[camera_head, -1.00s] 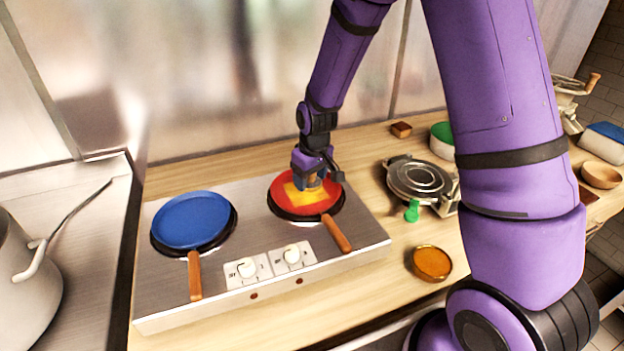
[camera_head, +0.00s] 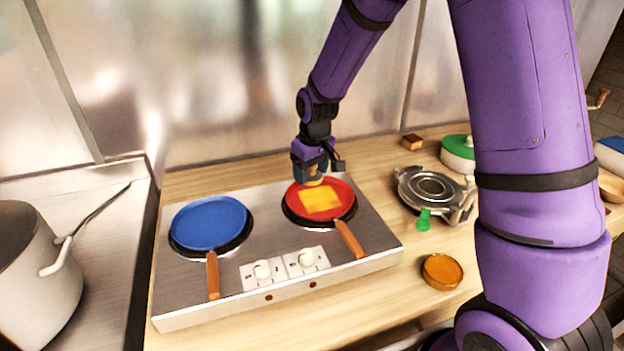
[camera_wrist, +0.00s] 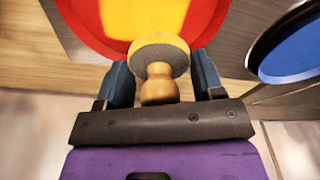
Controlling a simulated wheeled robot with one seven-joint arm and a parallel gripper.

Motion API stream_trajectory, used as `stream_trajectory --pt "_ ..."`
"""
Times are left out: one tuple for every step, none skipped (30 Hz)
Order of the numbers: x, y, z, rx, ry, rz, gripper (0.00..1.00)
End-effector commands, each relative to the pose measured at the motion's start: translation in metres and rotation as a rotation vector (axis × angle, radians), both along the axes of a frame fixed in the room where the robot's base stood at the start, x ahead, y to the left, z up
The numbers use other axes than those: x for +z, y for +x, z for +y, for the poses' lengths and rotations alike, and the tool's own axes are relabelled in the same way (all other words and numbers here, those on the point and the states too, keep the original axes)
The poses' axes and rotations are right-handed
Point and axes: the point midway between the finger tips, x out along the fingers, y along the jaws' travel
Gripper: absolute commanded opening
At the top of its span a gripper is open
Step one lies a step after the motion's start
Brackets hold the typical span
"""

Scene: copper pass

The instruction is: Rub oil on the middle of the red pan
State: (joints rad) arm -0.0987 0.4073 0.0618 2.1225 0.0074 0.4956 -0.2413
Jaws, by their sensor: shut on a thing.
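The red pan (camera_head: 345,190) sits on the right burner, its brown handle pointing front right. A yellow square patch (camera_head: 320,200) covers its middle; the patch (camera_wrist: 140,15) also shows in the wrist view. My gripper (camera_head: 312,172) is at the far edge of the pan. It is shut on the wooden knob of a round pad (camera_wrist: 158,52), whose rim is yellowish. In the wrist view the pad overlaps the red pan (camera_wrist: 95,28) near its rim. I cannot tell whether the pad touches the pan or hovers above it.
A blue pan (camera_head: 209,222) sits on the left burner of the steel hob (camera_head: 240,195). An orange round dish (camera_head: 442,271) stands right of the hob. Behind it are a round metal iron (camera_head: 430,186) and a green-topped container (camera_head: 458,146). A pot (camera_head: 35,265) stands far left.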

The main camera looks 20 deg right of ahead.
Motion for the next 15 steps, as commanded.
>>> stream_trajectory --pt "0.005 0.001 0.0 0.0 0.0 -0.003 0.4" --pt "0.008 0.001 0.001 0.0 0.0 -0.003 0.4" --pt "0.012 0.002 0.001 0.0 0.0 -0.003 0.4" --pt "0.015 0.002 0.001 0.0 0.001 -0.004 0.4" --pt "0.017 0.002 0.001 0.0 0.0 -0.003 0.4" --pt "0.02 0.002 0.002 0.0 0.0 -0.002 0.4" --pt "0.022 0.002 0.002 0.0 0.0 -0.002 0.4" --pt "0.023 0.002 0.002 0.0 0.0 -0.001 0.4" --pt "0.024 0.002 0.002 0.0 0.0 -0.001 0.4" --pt "0.025 0.002 0.002 0.0 0.0 -0.001 0.4" --pt "0.026 0.002 0.002 0.0 0.0 -0.001 0.4" --pt "0.026 0.002 0.002 0.0 0.0 -0.001 0.4" --pt "0.026 0.002 0.002 -0.001 0.0 -0.001 0.4" --pt "0.026 0.002 0.002 -0.001 0.0 -0.001 0.4" --pt "0.026 0.002 0.002 -0.001 0.0 -0.001 0.4"
